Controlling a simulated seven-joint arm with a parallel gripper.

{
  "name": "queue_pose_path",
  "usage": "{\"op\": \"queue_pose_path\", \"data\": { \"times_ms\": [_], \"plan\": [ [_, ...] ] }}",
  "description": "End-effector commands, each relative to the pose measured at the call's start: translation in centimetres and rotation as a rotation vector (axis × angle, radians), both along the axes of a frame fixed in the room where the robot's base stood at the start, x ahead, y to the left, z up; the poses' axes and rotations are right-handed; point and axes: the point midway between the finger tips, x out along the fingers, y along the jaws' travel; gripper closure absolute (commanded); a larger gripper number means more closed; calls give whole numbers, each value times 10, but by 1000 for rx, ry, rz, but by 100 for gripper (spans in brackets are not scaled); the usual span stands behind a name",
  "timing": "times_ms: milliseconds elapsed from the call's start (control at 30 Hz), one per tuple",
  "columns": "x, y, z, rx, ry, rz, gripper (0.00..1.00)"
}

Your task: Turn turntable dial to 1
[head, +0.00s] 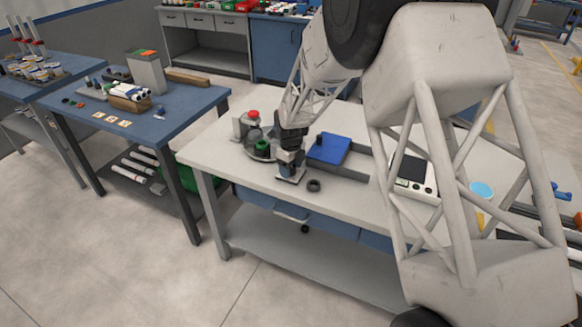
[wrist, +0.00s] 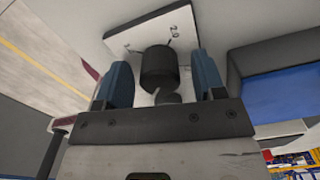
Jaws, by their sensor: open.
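The dial (wrist: 158,68) is a dark round knob on a white plate (wrist: 118,40) with small black marks and lines, shown in the wrist view. One mark is at its upper left and another at its upper right; I cannot read the setting surely. My gripper (wrist: 161,78) is open, with one blue finger on each side of the knob and visible gaps between. In the head view my gripper (head: 290,158) is low over the plate (head: 291,179) near the front table edge, and hides the knob. The turntable (head: 258,151) stands just left, bearing a green part.
A red button (head: 253,114) tops a grey unit behind the turntable. A dark ring (head: 314,186) lies at the front edge. A control box (head: 412,176) stands further right.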

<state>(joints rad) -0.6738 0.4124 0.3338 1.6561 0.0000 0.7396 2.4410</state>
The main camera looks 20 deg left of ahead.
Motion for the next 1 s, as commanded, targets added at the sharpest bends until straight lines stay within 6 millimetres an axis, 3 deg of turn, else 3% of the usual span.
{"op": "queue_pose_path", "data": {
  "times_ms": [133,467,1000],
  "plan": [
    [0,0,0,0,0,0,37],
    [0,0,0,0,0,0,86],
    [0,0,1,1,-1,118,86]
  ]
}}
